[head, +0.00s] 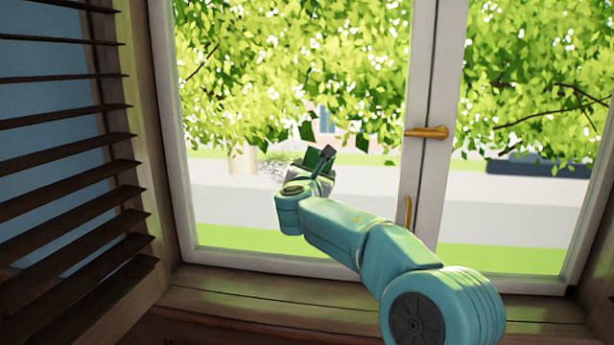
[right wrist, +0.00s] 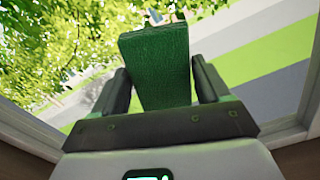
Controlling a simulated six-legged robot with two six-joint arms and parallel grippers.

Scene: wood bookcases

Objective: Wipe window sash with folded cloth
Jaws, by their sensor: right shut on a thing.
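The window sash (head: 423,80) is white-framed with glass panes, and leaves and a street show through it. My right gripper (head: 322,160) is in front of the left pane, at the end of the teal arm coming from the lower right. In the right wrist view, my right gripper (right wrist: 165,85) is shut on a dark green folded cloth (right wrist: 158,60), which stands out beyond the fingers. In the head view only a small green part of the cloth (head: 311,158) shows. Whether the cloth touches the glass cannot be told. My left gripper is not in view.
A wooden sill (head: 250,293) runs under the window. A dark slatted shutter (head: 70,170) stands at the left. The right pane is clear.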

